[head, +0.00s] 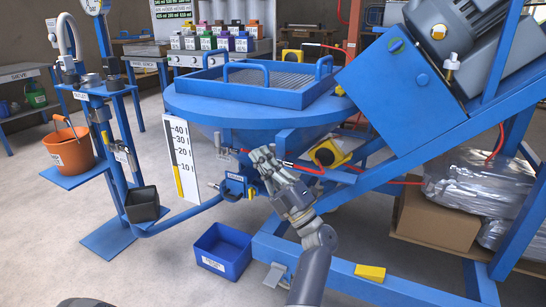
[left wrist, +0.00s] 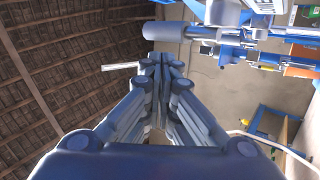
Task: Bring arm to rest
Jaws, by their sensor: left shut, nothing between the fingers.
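My left gripper (head: 264,158) is raised in front of the blue mixer's round hopper (head: 240,115), its fingers pointing up and slightly left. The left wrist view shows its fingers (left wrist: 164,62) drawn together at the tips with nothing between them. In the head view it overlaps the pipework and valve under the hopper; I cannot tell how close it is to them. My forearm comes up from the bottom edge. My right gripper is not in view.
A blue bin (head: 224,252) stands on the floor left of my forearm. The mixer's blue frame (head: 375,288) and a yellow block (head: 370,272) lie to the right. An orange bucket (head: 70,148) sits on a stand at left.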

